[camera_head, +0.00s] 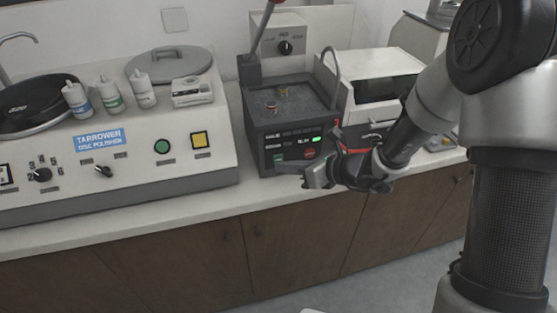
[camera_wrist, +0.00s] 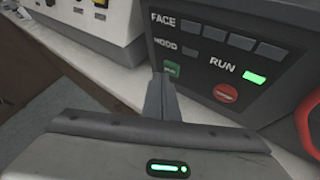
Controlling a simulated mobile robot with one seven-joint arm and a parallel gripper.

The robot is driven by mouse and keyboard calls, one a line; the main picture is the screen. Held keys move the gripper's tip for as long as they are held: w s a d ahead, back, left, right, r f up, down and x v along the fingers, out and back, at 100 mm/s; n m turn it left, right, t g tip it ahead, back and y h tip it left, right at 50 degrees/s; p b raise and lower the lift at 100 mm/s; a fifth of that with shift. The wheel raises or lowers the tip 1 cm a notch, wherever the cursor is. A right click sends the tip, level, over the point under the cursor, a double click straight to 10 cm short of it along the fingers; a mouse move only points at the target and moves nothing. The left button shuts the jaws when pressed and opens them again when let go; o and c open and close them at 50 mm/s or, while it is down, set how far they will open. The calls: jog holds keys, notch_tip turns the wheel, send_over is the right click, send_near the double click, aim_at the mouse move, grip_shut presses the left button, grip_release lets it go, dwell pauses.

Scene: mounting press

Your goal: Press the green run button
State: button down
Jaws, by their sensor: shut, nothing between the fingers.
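The mounting press (camera_head: 262,133) is a dark box on the counter, with its control panel facing front. Its green run button (camera_head: 279,158) is at the lower left of the panel, and it also shows in the wrist view (camera_wrist: 173,67), partly covered by my fingertips. My gripper (camera_head: 309,180) is in front of the panel, below and right of the button in the head view. In the wrist view my gripper (camera_wrist: 161,76) is shut and empty, its tips beside the button's lower left. I cannot tell whether they touch it.
A red button (camera_wrist: 226,93) is right of the green one. The lamp by "RUN" (camera_wrist: 255,77) glows green. A disc polisher (camera_head: 120,180) with its own green button (camera_head: 162,146) stands left. A white device (camera_head: 385,72) stands right. A bent hose rises at the press's right side.

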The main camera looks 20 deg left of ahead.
jog(key=shift+s+d, duration=0.15)
jog(key=shift+s, duration=0.05)
jog(key=s+d, duration=0.1)
jog(key=s, duration=0.2)
jog(key=s+d+b, duration=0.1)
jog(key=shift+s+d, duration=0.15)
jog(key=shift+d, duration=0.15)
dwell(0.8)
